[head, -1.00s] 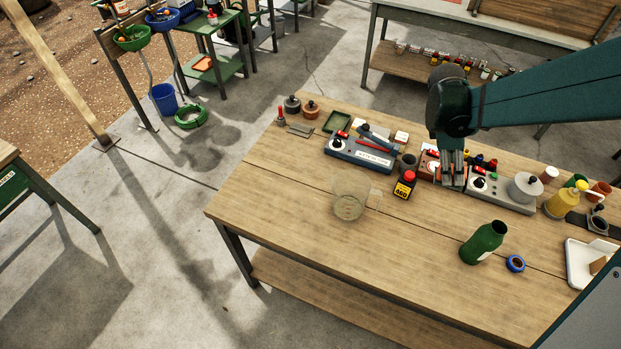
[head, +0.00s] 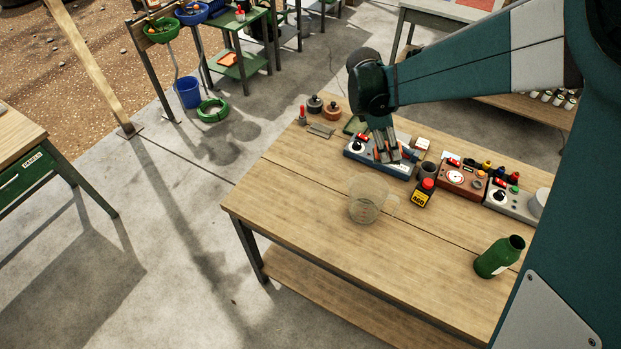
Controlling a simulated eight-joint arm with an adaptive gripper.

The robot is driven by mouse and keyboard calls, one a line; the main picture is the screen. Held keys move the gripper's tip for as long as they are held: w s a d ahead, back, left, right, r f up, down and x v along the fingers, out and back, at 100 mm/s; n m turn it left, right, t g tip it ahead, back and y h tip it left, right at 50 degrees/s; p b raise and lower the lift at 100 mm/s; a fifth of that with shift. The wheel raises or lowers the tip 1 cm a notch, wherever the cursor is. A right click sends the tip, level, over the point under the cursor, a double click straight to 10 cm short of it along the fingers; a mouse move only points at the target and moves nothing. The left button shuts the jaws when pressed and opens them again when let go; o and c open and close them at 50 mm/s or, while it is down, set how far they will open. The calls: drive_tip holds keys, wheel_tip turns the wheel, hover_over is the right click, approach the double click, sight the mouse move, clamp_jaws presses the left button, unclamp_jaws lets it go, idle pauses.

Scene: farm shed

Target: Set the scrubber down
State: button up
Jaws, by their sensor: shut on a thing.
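My gripper (head: 388,156) points down over the blue-grey switch box (head: 362,156) at the back of the wooden table (head: 300,235). Its fingers are shut, with the scrubber between them. The scrubber is too small and too covered by the fingers to make out its shape. I cannot tell whether the fingers or the scrubber touch the box.
A red-brown box (head: 462,178) is to the right. A green bottle (head: 497,257) stands nearer. The table's left front is clear.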

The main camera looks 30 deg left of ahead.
drive_tip(key=s+a+n+t, duration=0.15)
drive_tip(key=s+a, duration=0.25)
drive_tip(key=a, duration=0.7)
drive_tip(key=s+a+n, duration=0.2)
drive_tip(key=s+a, duration=0.3)
drive_tip(key=a, duration=0.7)
drive_tip(key=shift+y, duration=0.4)
wheel_tip(320, 180, down, 5)
drive_tip(key=shift+w+d+f, duration=0.1)
drive_tip(key=shift+d+f, duration=0.05)
drive_tip(key=shift+f, duration=3.1)
drive_tip(key=shift+f, duration=1.9)
drive_tip(key=shift+f, duration=0.15)
